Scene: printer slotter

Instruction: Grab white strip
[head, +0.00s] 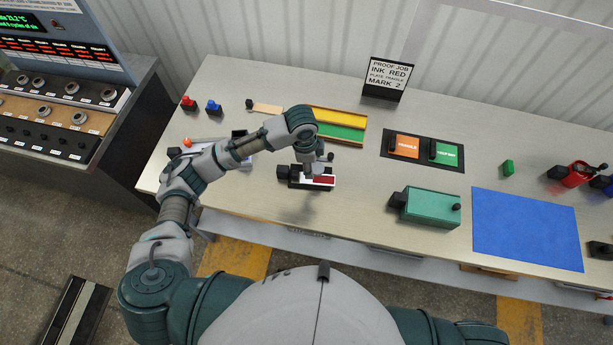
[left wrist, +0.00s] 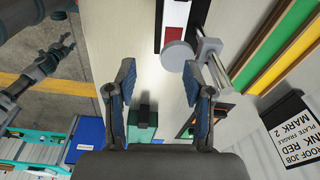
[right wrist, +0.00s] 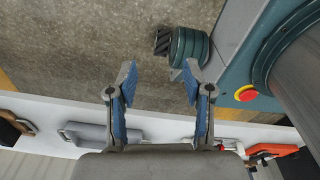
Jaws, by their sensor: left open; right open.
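A small dark device with a white strip and a red block (head: 323,180) stands near the table's front edge in the head view. The white strip (left wrist: 159,28) runs beside the red piece at the top of the left wrist view, with a round grey knob (left wrist: 178,55) at its end. My left gripper (left wrist: 160,80) is open and empty. In the head view its arm reaches over the device and partly hides it. My right gripper (right wrist: 158,82) is open and empty, with grey floor ahead of it; it is outside the head view.
Yellow and green bars (head: 338,117) lie behind the device. A green box (head: 430,207) and a blue mat (head: 527,229) are to the right. A sign (head: 387,78) stands at the back. Orange and green plates (head: 405,146) lie on a dark panel. Bare table surrounds the device's front.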

